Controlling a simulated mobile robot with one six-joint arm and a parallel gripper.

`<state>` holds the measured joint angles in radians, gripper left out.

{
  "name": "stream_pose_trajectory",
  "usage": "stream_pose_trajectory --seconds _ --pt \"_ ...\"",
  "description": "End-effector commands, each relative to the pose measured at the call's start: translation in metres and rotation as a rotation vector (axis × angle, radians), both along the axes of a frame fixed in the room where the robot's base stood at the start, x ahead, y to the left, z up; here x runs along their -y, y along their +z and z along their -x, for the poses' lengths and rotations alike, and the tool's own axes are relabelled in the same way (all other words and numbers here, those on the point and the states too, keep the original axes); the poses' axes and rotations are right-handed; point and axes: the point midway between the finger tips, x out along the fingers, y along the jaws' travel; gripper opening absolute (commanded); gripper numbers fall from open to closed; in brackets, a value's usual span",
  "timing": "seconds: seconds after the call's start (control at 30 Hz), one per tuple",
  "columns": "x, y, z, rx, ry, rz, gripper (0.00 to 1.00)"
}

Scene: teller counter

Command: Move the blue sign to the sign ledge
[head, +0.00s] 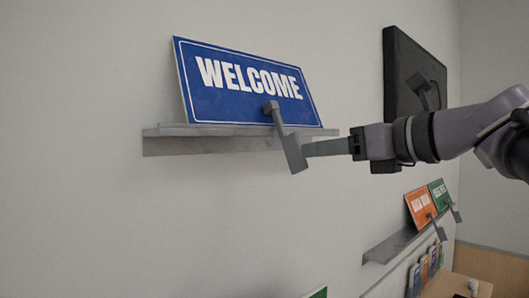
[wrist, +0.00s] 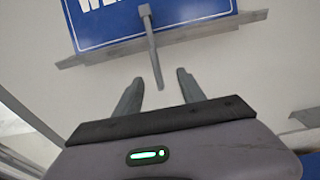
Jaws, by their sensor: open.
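The blue sign (head: 240,88) reads WELCOME and leans on the wall, its lower edge on a grey upper ledge (head: 215,146). A grey handle (head: 279,122) sticks out from its front. In the wrist view the sign (wrist: 105,22) is at the top, and its handle (wrist: 152,50) points down toward my gripper. My gripper (head: 304,150) is open at the handle's outer end. In the wrist view the gripper (wrist: 160,78) has a finger on each side of the handle's tip, with gaps showing. A lower grey ledge (head: 385,248) is at the right; I cannot tell which ledge is the sign ledge.
An orange sign (head: 417,206) and a green sign (head: 438,192) with handles stand on the lower ledge, whose near end is bare. A black screen (head: 402,75) hangs on the wall behind my arm. More small signs (head: 424,268) and a wooden counter (head: 480,262) are at lower right.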

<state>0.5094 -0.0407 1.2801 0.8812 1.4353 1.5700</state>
Motion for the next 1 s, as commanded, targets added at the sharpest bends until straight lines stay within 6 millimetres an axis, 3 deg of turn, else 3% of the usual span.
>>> stream_pose_trajectory --seconds 0.4,0.87,1.0 --pt "-0.032 -0.005 -0.043 0.0 0.002 0.0 0.47" --pt "-0.039 -0.008 -0.053 0.0 0.0 0.0 0.47" --pt "-0.039 -0.008 -0.053 0.0 0.0 0.0 0.22"
